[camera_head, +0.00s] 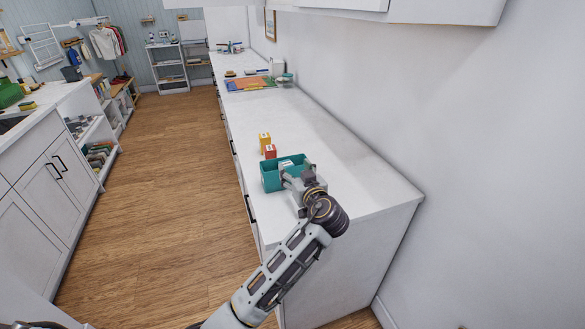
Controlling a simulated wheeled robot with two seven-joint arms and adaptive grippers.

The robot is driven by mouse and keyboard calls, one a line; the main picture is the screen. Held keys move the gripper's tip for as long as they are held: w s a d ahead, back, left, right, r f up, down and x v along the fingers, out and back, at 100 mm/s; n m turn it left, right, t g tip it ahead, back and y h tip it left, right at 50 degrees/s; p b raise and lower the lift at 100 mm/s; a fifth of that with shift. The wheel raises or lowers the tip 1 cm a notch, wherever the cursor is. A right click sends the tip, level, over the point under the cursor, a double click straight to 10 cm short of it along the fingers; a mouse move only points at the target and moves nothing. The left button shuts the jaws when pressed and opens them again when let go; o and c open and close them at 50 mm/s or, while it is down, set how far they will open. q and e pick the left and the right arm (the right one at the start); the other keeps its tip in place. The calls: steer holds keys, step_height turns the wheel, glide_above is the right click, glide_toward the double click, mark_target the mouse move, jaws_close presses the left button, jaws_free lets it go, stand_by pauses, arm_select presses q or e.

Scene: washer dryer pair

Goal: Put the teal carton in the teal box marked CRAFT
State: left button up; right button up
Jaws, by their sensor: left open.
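The teal box (269,184) stands on the white counter near its front end, open at the top. Its CRAFT marking cannot be read from here. My left gripper (288,172) is open at the box's right side, with its fingers over the box opening. A small pale and teal patch shows at the fingertips inside the box. It may be the teal carton, but the gripper hides too much to tell. No teal carton shows clearly elsewhere. My right gripper is not in view.
A yellow carton (264,140) and a red carton (270,152) stand just behind the box. A colourful mat (250,83) and small items lie farther back. The counter (345,180) is clear to the right, up to the wall.

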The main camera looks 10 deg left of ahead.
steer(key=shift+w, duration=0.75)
